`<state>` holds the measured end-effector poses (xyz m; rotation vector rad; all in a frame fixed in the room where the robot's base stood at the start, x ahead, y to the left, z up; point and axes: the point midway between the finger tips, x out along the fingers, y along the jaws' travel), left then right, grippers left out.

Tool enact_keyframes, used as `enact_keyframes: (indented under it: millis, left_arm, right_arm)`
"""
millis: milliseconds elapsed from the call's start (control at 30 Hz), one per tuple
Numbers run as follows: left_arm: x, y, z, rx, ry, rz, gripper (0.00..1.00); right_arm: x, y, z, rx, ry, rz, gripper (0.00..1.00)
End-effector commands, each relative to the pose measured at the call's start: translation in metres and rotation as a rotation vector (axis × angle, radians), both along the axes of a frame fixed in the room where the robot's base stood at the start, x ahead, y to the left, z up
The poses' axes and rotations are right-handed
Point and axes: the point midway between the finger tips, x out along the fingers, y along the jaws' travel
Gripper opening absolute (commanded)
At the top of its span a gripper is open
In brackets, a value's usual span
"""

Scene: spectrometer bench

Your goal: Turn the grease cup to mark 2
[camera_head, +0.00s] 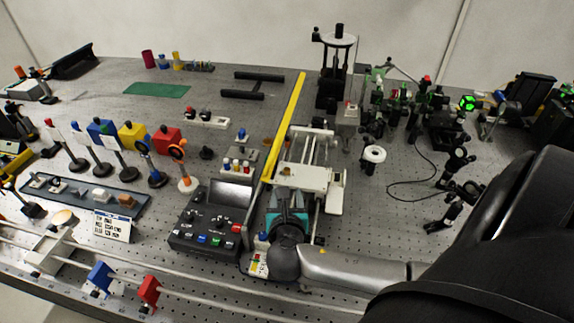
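My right arm comes in from the right edge, and its gripper (288,212) is at the front end of the white slide stage (298,178). Dark and teal parts show around the fingers, and I cannot tell whether they are open or shut. I cannot make out the grease cup or its marks for certain; the gripper and wrist cover part of the area there. A small plate with coloured markings (258,265) lies just left of my wrist. My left gripper is not in view.
A black control box (203,236) with coloured buttons stands close left of the gripper. A long yellow bar (289,118) runs behind it. White rails cross the front, with blue (101,276) and red (149,290) blocks. Optics crowd the left and back right.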

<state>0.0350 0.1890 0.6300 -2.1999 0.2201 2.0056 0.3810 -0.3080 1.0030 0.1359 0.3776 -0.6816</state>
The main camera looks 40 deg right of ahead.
Motion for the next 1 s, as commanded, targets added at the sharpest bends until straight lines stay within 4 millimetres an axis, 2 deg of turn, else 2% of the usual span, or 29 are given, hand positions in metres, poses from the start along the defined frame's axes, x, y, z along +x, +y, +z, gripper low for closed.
enact_keyframes:
  millis: [100,300,733,867,1000]
  left_arm:
    - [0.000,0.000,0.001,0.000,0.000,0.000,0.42]
    - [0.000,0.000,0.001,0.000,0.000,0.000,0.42]
    - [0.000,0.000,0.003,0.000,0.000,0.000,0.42]
    - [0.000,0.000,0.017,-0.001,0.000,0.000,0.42]
    - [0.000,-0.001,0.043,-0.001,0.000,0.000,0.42]
  right_arm:
    - [-0.018,0.015,-0.001,0.004,0.002,0.001,0.53]
    - [-0.034,0.028,0.000,0.001,0.000,0.000,0.53]
    - [-0.036,0.030,0.002,0.000,0.000,0.000,0.53]
    - [-0.036,0.030,0.016,0.000,0.000,0.000,0.53]
    - [-0.036,0.030,0.042,-0.001,-0.001,0.000,0.53]
